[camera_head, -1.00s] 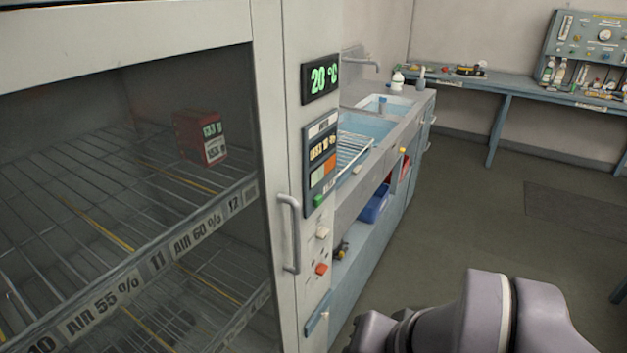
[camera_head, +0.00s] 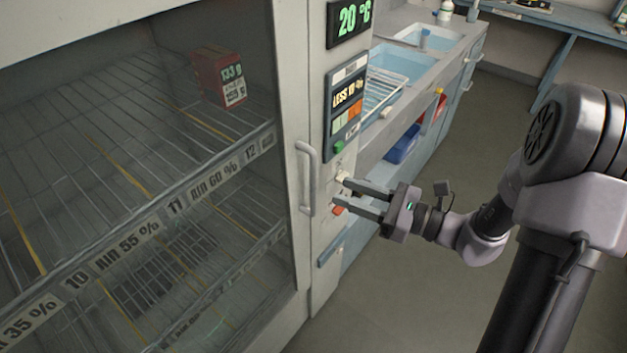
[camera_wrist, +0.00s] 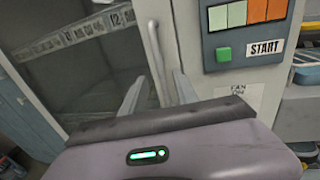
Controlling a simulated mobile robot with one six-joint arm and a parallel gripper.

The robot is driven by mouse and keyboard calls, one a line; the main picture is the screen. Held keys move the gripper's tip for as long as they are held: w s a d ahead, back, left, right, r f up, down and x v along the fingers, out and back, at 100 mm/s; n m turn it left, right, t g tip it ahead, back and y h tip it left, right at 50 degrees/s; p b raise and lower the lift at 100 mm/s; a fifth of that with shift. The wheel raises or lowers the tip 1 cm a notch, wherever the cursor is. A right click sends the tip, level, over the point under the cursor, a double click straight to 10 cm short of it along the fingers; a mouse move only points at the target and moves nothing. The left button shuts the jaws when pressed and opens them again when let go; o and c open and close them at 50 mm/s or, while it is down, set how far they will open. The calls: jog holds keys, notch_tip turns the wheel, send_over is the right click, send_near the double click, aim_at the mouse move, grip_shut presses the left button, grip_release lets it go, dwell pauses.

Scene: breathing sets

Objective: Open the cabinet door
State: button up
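The cabinet door (camera_head: 288,120) is a pale frame around a large glass pane, and it looks shut. Its handle (camera_head: 306,178) is a vertical grey bar on the right side of the frame. My gripper (camera_head: 341,194) is open, with two parallel fingers pointing left toward the handle. In the head view the fingertips are a little to the right of the handle and look apart from it. In the wrist view the handle (camera_wrist: 157,62) rises just ahead of the fingers (camera_wrist: 156,88), and nothing is held between them.
A control panel (camera_head: 347,110) with a green button is right of the handle, below a 20 °C display (camera_head: 349,18). A white knob and a red switch sit near my fingers. Wire shelves and a red box (camera_head: 219,77) are behind the glass. A sink counter (camera_head: 440,50) stands behind; open floor is at right.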

aim_at(313, 180)
jog(key=b+x, duration=0.1)
jog(key=x, duration=0.7)
jog(key=shift+w+a, duration=0.15)
jog(key=shift+a, duration=0.2)
jog(key=shift+c, duration=0.3)
grip_shut()
dwell(0.6)
